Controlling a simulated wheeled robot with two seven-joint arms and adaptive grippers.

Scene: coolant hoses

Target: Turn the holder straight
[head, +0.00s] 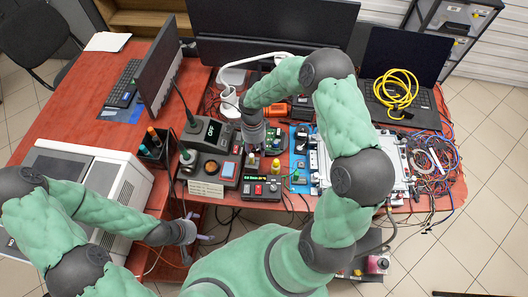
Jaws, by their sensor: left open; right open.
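A dark holder (151,152) with upright orange- and teal-handled tools stands on the red table, left of the soldering station (209,134). It looks turned at an angle to the table edge. I cannot be sure that it is the holder of the task. My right gripper (252,159) points down over the devices in the middle of the table, right of the soldering station; it is open, and its fingertips are small here. My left gripper (200,228) is open and low in front of the table's front edge, apart from the holder.
A white boxy machine (105,174) stands left of the holder. A monitor (158,75) and keyboard (122,83) are behind it. A power unit (262,189) is at the front edge. A laptop (403,65) with a yellow cable coil (396,90) and tangled wires (437,160) fill the right.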

